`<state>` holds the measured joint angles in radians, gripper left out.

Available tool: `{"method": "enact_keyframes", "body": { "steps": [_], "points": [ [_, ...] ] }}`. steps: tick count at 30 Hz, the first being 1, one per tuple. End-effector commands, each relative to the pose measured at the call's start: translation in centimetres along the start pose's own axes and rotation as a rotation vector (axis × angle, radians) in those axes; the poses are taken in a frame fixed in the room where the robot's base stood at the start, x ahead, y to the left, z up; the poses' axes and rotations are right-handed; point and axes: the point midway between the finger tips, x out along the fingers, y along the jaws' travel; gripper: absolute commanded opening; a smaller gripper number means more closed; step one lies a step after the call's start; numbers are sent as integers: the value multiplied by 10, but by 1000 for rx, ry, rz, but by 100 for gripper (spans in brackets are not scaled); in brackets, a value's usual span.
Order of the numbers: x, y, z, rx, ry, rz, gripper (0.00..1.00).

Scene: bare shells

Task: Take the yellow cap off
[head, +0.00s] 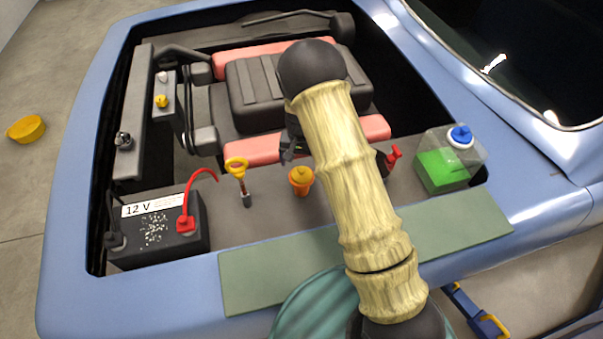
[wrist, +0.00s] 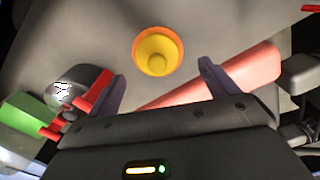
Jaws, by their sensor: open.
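A round yellow cap (head: 301,174) sits on an orange filler neck (head: 301,189) in the engine bay, between the yellow dipstick ring and my arm. In the wrist view the yellow cap (wrist: 157,55) appears inside the wider orange rim (wrist: 158,30), beyond the fingertips and centred between them. My gripper (wrist: 163,80) is open, with its two dark fingers apart and nothing between them. In the head view my gripper (head: 290,149) is partly hidden by my arm, just behind the cap in the picture.
A yellow-ringed dipstick (head: 237,167) and a battery (head: 158,228) with a red cable stand left. A red-handled part (head: 392,158) and green-filled reservoir (head: 442,168) with blue cap stand right. Another small yellow cap (head: 161,101) is at upper left. A green mat (head: 250,275) covers the front edge.

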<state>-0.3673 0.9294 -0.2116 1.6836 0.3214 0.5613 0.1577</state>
Motion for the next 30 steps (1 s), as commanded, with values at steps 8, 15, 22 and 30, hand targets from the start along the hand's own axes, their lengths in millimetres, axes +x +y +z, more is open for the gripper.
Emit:
{"method": "enact_keyframes", "body": {
  "steps": [8, 15, 22, 30],
  "points": [
    [30, 4, 1, 0, -4, 1, 85],
    [47, 4, 1, 0, -1, 1, 85],
    [48, 5, 0, 2, -1, 0, 85],
    [47, 4, 0, 1, -1, 1, 81]
  ]
}}
